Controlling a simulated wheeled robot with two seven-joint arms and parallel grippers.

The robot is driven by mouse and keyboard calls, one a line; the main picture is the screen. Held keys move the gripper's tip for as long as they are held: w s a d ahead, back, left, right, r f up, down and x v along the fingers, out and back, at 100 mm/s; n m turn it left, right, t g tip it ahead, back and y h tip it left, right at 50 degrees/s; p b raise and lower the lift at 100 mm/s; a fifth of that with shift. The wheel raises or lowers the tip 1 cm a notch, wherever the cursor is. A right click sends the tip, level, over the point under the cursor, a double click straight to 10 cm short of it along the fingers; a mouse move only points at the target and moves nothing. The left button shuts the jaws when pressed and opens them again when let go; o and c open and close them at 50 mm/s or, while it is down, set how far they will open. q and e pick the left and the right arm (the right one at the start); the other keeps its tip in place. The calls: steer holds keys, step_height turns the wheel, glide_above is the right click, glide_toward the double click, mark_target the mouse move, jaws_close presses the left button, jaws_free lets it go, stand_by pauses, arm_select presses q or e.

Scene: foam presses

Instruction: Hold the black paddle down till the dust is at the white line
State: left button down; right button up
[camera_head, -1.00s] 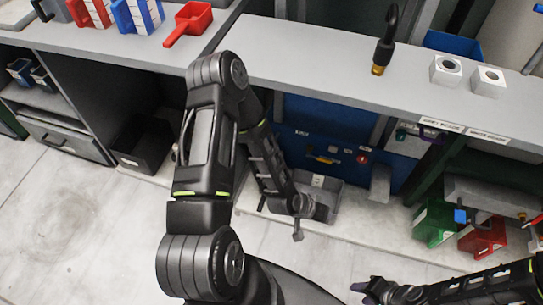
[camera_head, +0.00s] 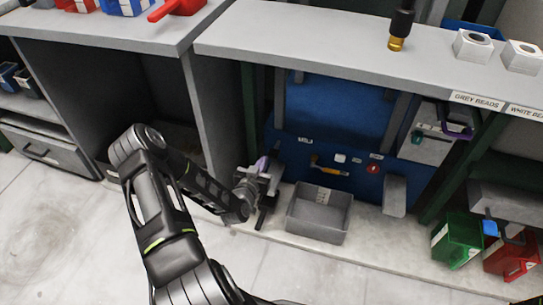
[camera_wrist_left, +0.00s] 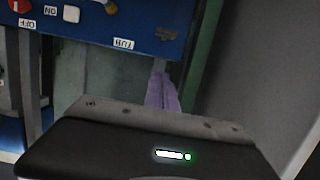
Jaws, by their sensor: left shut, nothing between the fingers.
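My left gripper (camera_head: 262,165) is shut and empty, its purple fingers beside the left end of the blue machine panel (camera_head: 345,165). The purple fingers also show in the left wrist view (camera_wrist_left: 162,92), below the panel's TUB label. A dark bar (camera_head: 265,212) shows below the gripper; I cannot tell whether it is the black paddle or part of my wrist. A grey labelled tub (camera_head: 322,232) stands on the low ledge right of the gripper, apart from it. I can make out neither dust nor a white line. My right gripper is out of view.
The panel carries a yellow-orange handle (camera_head: 325,167) and a red knob (camera_head: 373,169). A grey shelf (camera_head: 300,35) overhangs the machine. A green bin (camera_head: 458,240) and a red bin (camera_head: 512,258) stand at right. The floor in front is clear.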

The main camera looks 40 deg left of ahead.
arm_select(q)
steer(key=b, duration=0.4)
glide_above(272, 155)
steer(key=s, duration=0.1)
steer(key=f, duration=0.3)
steer(key=shift+d, duration=0.4)
steer(key=f, duration=0.2)
steer(key=shift+s+f+b, duration=0.25)
steer(key=shift+f+b, duration=0.05)
steer(key=shift+b, duration=0.05)
steer(key=shift+f, duration=0.4)
